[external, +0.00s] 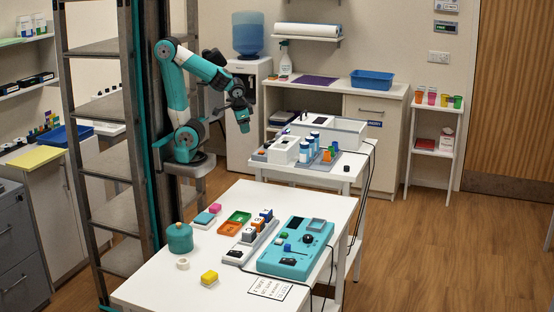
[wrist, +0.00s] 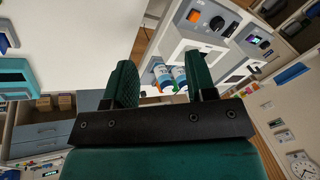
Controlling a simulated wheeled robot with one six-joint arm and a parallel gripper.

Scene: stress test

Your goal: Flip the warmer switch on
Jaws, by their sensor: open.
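In the wrist view, a grey control panel (wrist: 204,20) at upper right carries an orange square switch (wrist: 193,16), a black knob and a small lit display. This may be the warmer's panel; I see no readable label, and cannot tell whether the switch is on. In the external view, a white box-shaped device (external: 285,149) stands on the rear white table. My gripper (external: 243,122) hangs in the air left of that table, pointing down. In the wrist view, my gripper's (wrist: 159,62) green fingers are apart, with nothing held between them.
Blue-capped bottles (external: 304,153) stand beside the white device; they show beyond my fingers in the wrist view (wrist: 180,77). A teal panel box (external: 297,262) with knobs lies on the front table (external: 165,278). A metal rack (external: 105,146) stands left of my arm. Dark cables hang beside both tables.

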